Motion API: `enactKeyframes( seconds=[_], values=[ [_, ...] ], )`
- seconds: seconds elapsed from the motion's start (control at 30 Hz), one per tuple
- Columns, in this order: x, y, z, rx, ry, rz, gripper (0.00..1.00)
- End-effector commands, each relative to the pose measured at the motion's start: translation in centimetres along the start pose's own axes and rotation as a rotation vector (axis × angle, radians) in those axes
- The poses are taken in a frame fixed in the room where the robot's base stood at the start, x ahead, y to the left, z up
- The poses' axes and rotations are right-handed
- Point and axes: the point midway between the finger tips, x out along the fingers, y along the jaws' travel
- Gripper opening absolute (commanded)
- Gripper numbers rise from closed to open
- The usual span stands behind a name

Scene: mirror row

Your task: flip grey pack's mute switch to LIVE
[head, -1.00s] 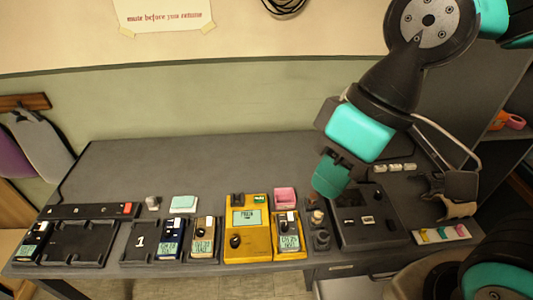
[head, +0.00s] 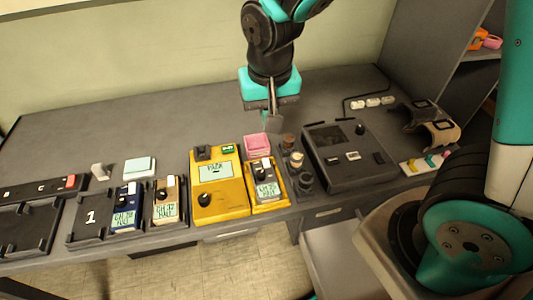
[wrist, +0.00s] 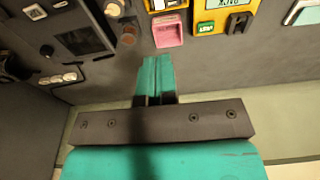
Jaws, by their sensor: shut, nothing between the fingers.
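The grey pack (head: 266,184) lies in a small yellow cradle (head: 281,203) near the front of the bench in the head view. It has a lit display and dark controls at its upper end; the mute switch is too small for me to read its position. My gripper (head: 273,125) is shut and empty, pointing down behind the pink box, apart from the pack. In the wrist view my gripper's closed teal fingers (wrist: 156,62) point toward the pink box, and only the cradle's edge shows at the top.
A pink box (head: 257,144) stands just behind the cradle. A large yellow unit (head: 233,203) is to its left, with tan (head: 165,211) and blue (head: 124,218) packs beyond. Knobs (head: 297,160) and a black console (head: 375,170) are to the right.

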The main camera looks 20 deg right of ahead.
Motion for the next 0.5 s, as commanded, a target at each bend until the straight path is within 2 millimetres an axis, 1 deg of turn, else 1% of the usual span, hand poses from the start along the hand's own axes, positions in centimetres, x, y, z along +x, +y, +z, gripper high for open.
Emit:
enactKeyframes(
  seconds=[0.13, 0.27, 0.37, 0.5],
  values=[
    [0.3, 0.0, 0.0, -0.001, -0.002, 0.001, 0.0],
    [1.7, 0.1, 0.1, 0.0, -0.005, 0.002, 0.0],
    [3.5, 0.2, 0.1, 0.001, -0.006, 0.003, 0.0],
    [6.6, 0.2, 0.1, 0.001, -0.008, 0.004, 0.0]
  ],
)
